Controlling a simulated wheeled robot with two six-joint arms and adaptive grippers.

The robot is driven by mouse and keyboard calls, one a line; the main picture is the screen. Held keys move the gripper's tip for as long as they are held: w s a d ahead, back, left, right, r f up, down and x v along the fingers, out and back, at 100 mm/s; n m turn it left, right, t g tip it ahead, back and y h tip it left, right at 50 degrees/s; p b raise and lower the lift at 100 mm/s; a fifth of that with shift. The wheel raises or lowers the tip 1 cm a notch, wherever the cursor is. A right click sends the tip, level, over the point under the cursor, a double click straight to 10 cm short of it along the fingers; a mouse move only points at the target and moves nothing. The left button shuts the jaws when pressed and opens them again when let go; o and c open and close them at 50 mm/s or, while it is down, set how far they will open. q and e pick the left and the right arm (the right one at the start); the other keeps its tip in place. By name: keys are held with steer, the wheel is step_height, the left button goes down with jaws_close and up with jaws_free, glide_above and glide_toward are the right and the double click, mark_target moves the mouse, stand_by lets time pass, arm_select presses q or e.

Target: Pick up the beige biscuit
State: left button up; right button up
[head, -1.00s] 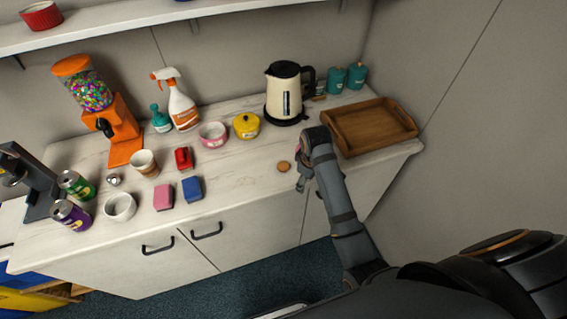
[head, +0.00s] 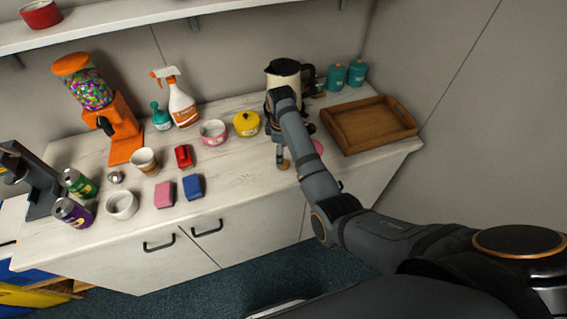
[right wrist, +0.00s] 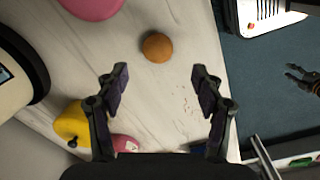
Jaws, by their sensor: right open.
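The beige biscuit (right wrist: 157,47) is a small round tan disc on the white countertop. In the head view the biscuit (head: 283,164) shows just under my right gripper (head: 280,150), which points down over it. In the right wrist view my right gripper (right wrist: 159,72) is open and empty, with its two fingers apart. The biscuit lies just beyond the fingertips, between their lines; whether a finger touches it I cannot tell. A small dark claw, apparently my left gripper (right wrist: 303,80), shows at the right edge of the wrist view; its jaw state is unclear.
The kettle (head: 283,76) stands close behind my right arm. A pink item (right wrist: 92,5) lies near the biscuit, mostly hidden by my arm in the head view. The yellow pot (head: 246,124) and pink bowl (head: 213,132) stand left. A wooden tray (head: 351,149) sits right.

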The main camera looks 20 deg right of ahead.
steer(key=shift+w+d+f+p, duration=0.15)
steer(key=shift+f+p, duration=0.2)
steer(key=shift+f, duration=1.15)
steer(key=shift+w+d+f+p, duration=0.1)
steer(key=shift+f+p, duration=0.25)
steer(key=shift+f, duration=1.1)
steer(key=c, duration=0.9)
